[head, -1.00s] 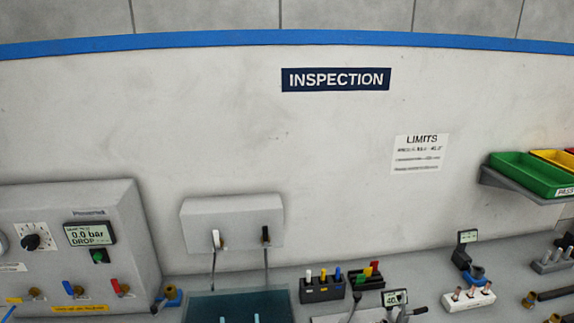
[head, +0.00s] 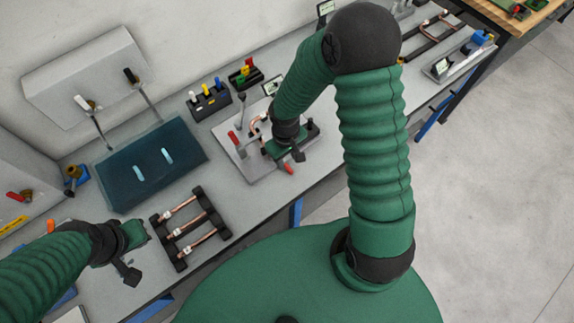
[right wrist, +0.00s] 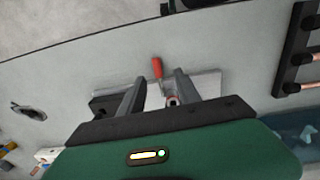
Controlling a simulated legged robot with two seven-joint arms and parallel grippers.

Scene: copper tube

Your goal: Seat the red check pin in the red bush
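My right gripper (head: 287,150) is over the front of the grey fixture plate (head: 252,168). In the right wrist view its two fingers (right wrist: 159,80) are apart, with a red handle (right wrist: 157,68) and a copper tube end (right wrist: 171,101) seen between them. I cannot tell whether they touch either. A small red piece (head: 249,61), possibly the red check pin, stands in a black block beside green and yellow pieces. I cannot make out the red bush. My left gripper (head: 132,258) is left of the tube rack; its finger opening is unclear.
A black rack (head: 181,265) holds several copper tubes at the front. A dark blue tank (head: 150,185) lies behind it. A black block (head: 210,101) with white, yellow and blue pins stands behind the fixture. A red lever (head: 235,139) rises at the fixture's left.

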